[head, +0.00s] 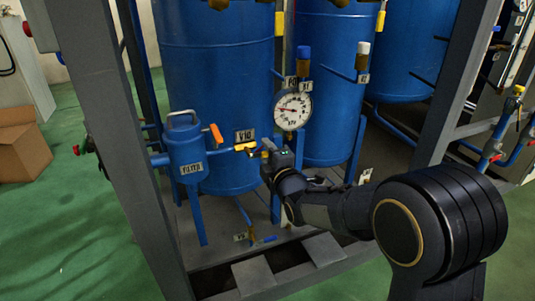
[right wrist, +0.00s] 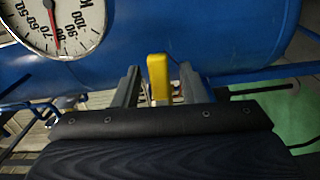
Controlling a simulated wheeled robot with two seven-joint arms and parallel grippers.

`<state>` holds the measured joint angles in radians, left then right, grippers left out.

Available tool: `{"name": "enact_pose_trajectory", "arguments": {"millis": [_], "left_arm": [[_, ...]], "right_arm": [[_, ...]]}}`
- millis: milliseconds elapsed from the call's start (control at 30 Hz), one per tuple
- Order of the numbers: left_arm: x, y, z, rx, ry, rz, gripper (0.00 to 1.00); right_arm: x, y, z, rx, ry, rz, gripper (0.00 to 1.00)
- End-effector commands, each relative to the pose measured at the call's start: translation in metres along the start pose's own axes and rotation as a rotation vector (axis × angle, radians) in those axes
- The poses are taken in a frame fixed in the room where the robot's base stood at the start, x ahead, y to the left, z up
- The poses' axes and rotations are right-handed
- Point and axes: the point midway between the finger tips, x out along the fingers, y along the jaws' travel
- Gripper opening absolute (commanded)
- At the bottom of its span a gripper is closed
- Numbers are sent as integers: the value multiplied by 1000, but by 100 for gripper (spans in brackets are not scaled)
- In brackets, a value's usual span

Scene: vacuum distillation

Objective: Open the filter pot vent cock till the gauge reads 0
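The blue filter pot (head: 187,155) stands at the left, with an orange lever (head: 216,134) at its upper right. A yellow-handled cock (head: 246,148) sits on the pipe to its right, under the V10 tag (head: 244,136). Which handle is the vent cock is not certain. My right gripper (head: 267,149) is just right of this cock. In the right wrist view, its fingers (right wrist: 160,88) stand apart on either side of a yellow handle (right wrist: 158,77), with gaps showing. The gauge (head: 292,109) is above; its red needle points near 70 to 80 below zero in the right wrist view (right wrist: 55,22). My left gripper is out of view.
Blue tanks (head: 215,80) stand behind the pot and gauge. Grey frame posts (head: 115,150) rise at left and right. Another tagged valve (head: 262,241) sits low near the frame base. A cardboard box (head: 20,150) is on the green floor at far left.

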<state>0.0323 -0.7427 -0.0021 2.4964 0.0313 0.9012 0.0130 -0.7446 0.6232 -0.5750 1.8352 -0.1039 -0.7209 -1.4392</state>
Motion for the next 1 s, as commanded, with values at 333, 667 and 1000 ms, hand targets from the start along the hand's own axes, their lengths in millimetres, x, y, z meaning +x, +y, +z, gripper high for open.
{"name": "enact_pose_trajectory", "arguments": {"millis": [333, 667, 1000], "left_arm": [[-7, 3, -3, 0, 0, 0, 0], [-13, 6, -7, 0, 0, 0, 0], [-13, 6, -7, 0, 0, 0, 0]], "right_arm": [[-31, 2, 0, 2, 0, -2, 38], [-75, 1, 0, 0, 1, 0, 38], [-78, 0, 0, 0, 0, 0, 38]]}}
